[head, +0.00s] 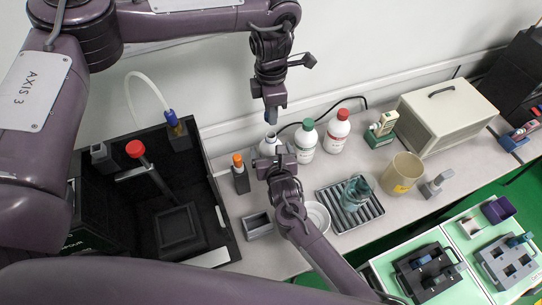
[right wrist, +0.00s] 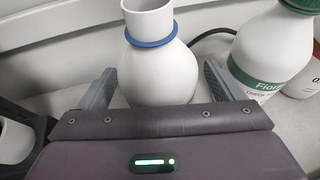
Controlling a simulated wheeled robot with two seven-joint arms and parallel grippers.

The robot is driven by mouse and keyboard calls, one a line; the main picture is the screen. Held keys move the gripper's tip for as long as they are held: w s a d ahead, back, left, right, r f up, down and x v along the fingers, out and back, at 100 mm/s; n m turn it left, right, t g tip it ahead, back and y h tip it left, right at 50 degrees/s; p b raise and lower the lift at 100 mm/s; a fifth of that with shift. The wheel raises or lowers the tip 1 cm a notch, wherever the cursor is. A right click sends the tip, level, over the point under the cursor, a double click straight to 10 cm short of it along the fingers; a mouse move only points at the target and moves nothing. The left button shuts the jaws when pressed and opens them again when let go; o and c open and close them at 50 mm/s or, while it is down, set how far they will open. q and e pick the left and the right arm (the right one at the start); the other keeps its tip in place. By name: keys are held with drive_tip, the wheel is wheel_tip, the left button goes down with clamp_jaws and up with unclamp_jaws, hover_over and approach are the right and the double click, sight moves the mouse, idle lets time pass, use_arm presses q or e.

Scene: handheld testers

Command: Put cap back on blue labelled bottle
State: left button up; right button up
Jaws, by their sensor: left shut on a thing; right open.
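An uncapped white bottle (head: 268,147) with a blue neck ring stands at the back of the bench; its label is hidden. In the right wrist view the bottle (right wrist: 157,72) stands upright with its open mouth at the top edge. My right gripper (right wrist: 160,82) is open, its fingers on either side of the bottle's lower body; in the head view the right gripper (head: 273,160) is just in front of the bottle. My left gripper (head: 271,108) is shut on a small bluish piece, seemingly the cap (head: 271,118), held above the bottle mouth and apart from it.
A green-capped bottle (head: 306,138) and a red-capped bottle (head: 337,132) stand to the right. An orange-topped bottle (head: 239,172) stands to the left. A ribbed tray (head: 371,214), a white dish (head: 318,214) and a beige jug (head: 401,174) are on the bench. A black bin (head: 228,240) is at left.

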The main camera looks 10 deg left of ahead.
drive_tip(key=shift+w+a+f, duration=0.1)
drive_tip(key=shift+w, duration=0.1)
drive_tip(key=c, duration=1.5)
use_arm(q)
hover_over(271, 135)
drive_tip(key=shift+f, duration=2.45)
